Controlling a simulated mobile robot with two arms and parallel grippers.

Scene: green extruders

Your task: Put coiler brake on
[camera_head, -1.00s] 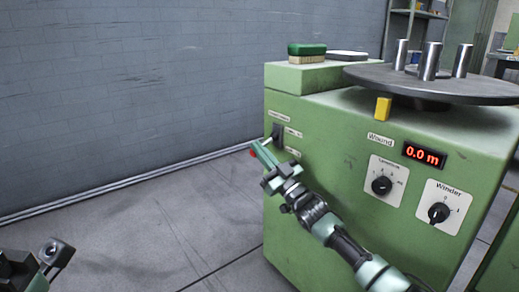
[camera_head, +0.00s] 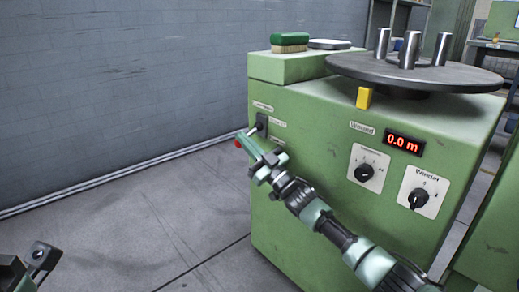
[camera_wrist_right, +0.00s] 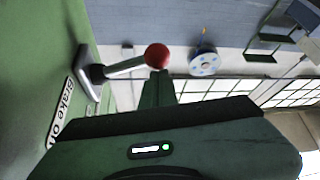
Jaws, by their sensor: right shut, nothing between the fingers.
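The coiler brake lever is a metal rod with a red ball knob (camera_head: 238,143). It comes out of a black mount (camera_head: 262,124) on the green winder machine's front, at its left edge. In the right wrist view the rod (camera_wrist_right: 124,67) sticks out from the green panel to the red knob. A partly cut-off label (camera_wrist_right: 64,106) there reads "Brake o…". My right gripper (camera_head: 252,148) is shut and empty, its tips close beside the knob; contact cannot be told. My left gripper (camera_head: 42,256) shows only in part at the lower left.
The green machine (camera_head: 310,195) carries a round turntable (camera_head: 415,72) with metal posts, a yellow block (camera_head: 364,97), a display (camera_head: 404,142) reading 0.0 m, and two knobs (camera_head: 365,172) (camera_head: 418,198). A green brush (camera_head: 290,42) lies on top. Floor to the left is clear.

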